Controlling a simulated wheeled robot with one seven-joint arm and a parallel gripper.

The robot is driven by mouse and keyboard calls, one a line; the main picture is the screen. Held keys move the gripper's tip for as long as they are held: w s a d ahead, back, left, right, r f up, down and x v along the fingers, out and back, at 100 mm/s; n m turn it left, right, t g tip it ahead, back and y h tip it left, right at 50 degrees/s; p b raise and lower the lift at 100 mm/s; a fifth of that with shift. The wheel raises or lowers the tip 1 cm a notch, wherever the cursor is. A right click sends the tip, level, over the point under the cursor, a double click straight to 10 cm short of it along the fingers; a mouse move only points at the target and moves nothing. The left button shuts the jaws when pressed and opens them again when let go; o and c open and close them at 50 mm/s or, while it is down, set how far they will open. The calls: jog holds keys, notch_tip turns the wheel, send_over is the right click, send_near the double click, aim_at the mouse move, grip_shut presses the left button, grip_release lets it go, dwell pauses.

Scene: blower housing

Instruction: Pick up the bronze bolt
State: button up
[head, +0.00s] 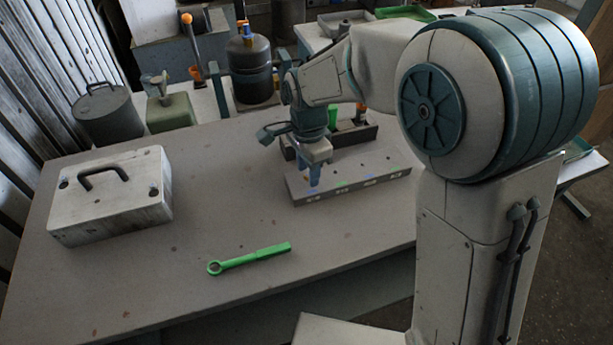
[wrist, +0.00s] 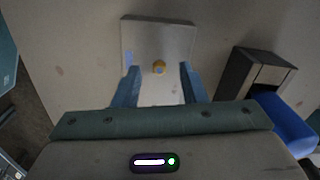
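My gripper is open. In the head view my gripper (head: 314,182) points down at the left end of the long grey block (head: 345,185), which has small coloured labels. The bolt is mostly hidden there by the fingers. I cannot tell the exact height of the fingertips over the block.
A dark open bin (head: 368,135) stands right behind the block. A green ring wrench (head: 255,256) lies at the table's front. A white case with a handle (head: 112,198) stands at the left. The table (head: 205,205) between case and block is clear.

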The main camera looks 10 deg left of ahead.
jog(key=shift+f, duration=0.1)
jog(key=c, duration=0.8)
jog(key=shift+r, duration=0.5)
notch_tip(320, 180, up, 4)
jog(key=d+r, duration=0.2)
jog(key=d, duration=0.2)
jog(key=d+r, duration=0.2)
jog(key=d, duration=0.1)
jog(key=d+r+b, duration=0.1)
jog(key=d+r, duration=0.1)
jog(key=d, duration=0.2)
jog(key=shift+d+r, duration=0.3)
jog(key=shift+d, duration=0.05)
